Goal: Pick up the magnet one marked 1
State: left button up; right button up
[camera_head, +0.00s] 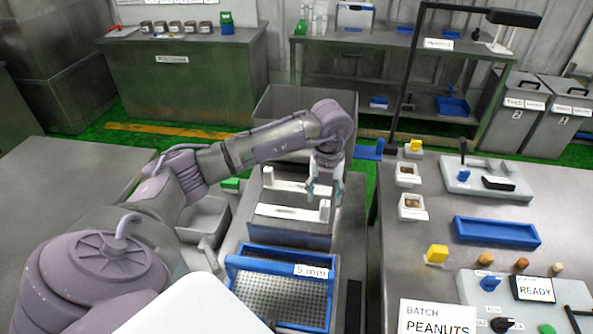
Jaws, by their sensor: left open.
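My left gripper (323,192) points down over the right side of a grey box (290,238) on the middle bench. Its fingers are apart and I see nothing between them. Two pale bars lie across the top of the box. The far bar (288,184) has an upright end post at its left, and its right part is near the gripper. The near bar (285,211) has an upright post at its right end, just below the fingertips. I cannot read a number 1 on either bar, so I cannot tell which is magnet one. My right gripper is not in view.
A blue-framed sieve (252,262) labelled 5 mm sits in front of the box. The right table (400,262) holds a blue tray (496,232), small white cups and a control panel. A black lamp post (404,90) rises at that table's far left corner.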

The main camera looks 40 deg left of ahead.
aim_at(326, 203)
pick_arm(q)
jog(key=shift+w+f, duration=0.1)
jog(key=shift+f, duration=0.45)
jog(key=shift+w+f, duration=0.15)
jog(key=shift+f, duration=0.2)
notch_tip(326, 203, down, 4)
jog(key=shift+w+p, duration=0.1)
jog(key=shift+p, duration=1.1)
jog(key=shift+f, duration=0.55)
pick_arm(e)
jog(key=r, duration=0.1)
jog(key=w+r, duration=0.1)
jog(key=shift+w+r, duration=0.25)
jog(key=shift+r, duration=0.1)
pick_arm(q)
jog(key=shift+c, duration=1)
grip_shut()
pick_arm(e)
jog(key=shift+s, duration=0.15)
